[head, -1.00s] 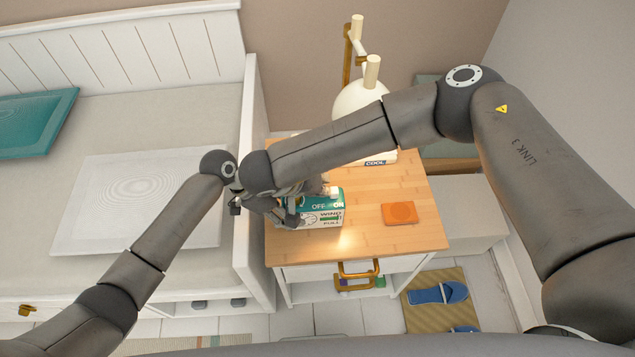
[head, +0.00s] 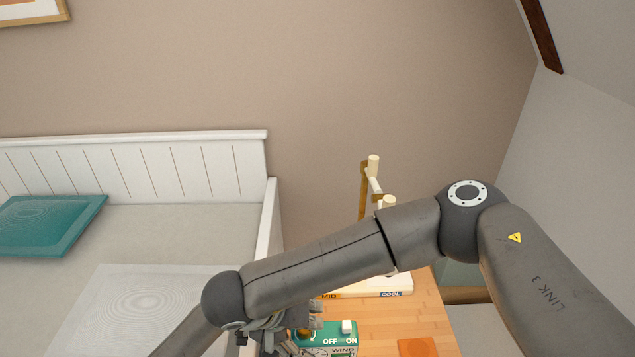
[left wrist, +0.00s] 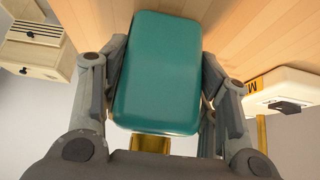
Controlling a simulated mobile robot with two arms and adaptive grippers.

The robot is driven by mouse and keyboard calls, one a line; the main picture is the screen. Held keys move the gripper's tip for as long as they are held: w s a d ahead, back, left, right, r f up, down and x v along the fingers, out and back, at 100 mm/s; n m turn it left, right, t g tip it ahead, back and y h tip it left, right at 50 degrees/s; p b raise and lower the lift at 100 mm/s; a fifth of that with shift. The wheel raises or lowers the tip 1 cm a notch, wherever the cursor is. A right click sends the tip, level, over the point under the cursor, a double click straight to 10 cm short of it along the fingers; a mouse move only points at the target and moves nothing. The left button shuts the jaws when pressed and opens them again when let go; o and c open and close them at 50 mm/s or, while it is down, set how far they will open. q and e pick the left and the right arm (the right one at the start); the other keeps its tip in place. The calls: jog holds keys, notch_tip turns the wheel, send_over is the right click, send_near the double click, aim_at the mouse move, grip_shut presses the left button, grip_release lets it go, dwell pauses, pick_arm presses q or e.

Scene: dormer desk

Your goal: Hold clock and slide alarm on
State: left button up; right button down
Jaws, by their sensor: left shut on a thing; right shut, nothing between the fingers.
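The clock (head: 318,333) is a teal and white box at the bottom edge of the head view, marked OFF and ON on top. A small white slider (head: 347,327) sits on its top at the ON end. In the left wrist view the clock's teal face (left wrist: 157,75) fills the middle. My left gripper (left wrist: 162,88) is shut on it, a finger on each side; in the head view it is mostly hidden or cut off. My right gripper (head: 310,317) is shut and empty just left of the slider, apart from it. Its wrist is partly hidden by my arm.
A lamp base (head: 385,287) marked MID and COOL stands behind the clock, partly covered by my right arm. An orange square (head: 417,347) lies on the wooden desktop (head: 430,318) to the right. A white bed (head: 225,222) stands left.

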pick_arm(q)
jog(key=o, duration=1)
jog(key=shift+r, duration=0.1)
